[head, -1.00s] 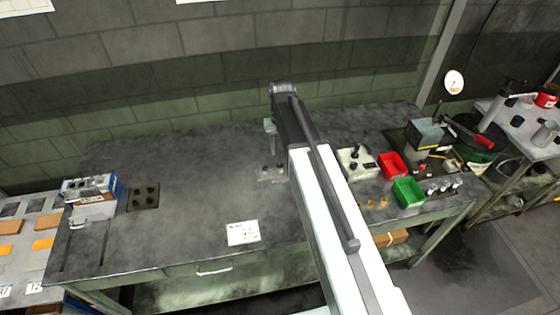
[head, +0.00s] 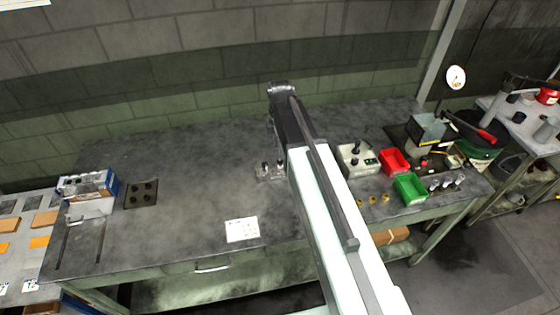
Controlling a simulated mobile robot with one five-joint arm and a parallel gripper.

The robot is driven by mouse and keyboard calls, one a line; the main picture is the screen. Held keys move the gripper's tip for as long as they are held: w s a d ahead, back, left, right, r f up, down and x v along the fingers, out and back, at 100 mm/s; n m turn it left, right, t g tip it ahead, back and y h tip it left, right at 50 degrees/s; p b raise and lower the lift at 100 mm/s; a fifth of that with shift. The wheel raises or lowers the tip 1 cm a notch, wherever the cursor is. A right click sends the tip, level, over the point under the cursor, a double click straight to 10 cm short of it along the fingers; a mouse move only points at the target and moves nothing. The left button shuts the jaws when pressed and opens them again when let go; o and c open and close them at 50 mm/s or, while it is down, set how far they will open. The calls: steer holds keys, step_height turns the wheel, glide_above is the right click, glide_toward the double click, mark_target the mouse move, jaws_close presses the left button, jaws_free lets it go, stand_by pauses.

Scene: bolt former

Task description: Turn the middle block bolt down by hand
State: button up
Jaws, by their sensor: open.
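A small grey block (head: 268,175) sits on the dark workbench (head: 185,205), just left of my arm. Two upright bolts show on it: one at the left (head: 265,166) and one closer to my arm (head: 280,165). The block's right part is hidden behind my arm, so I cannot tell for sure which bolt is the middle one. My gripper is hidden behind my own arm, and its jaws and any contact with a bolt do not show.
Right of my arm are a pale box with a black knob (head: 356,158), a red bin (head: 395,161) and a green bin (head: 410,188). A dark plate with several holes (head: 141,194) and a white card (head: 242,230) lie left. The bench between them is clear.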

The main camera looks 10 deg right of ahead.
mark_target(279, 161)
step_height(279, 161, down, 6)
steer(key=b, duration=0.4)
steer(key=shift+b, duration=0.4)
steer(key=shift+r, duration=0.15)
jaws_close()
steer(key=shift+m, duration=0.3)
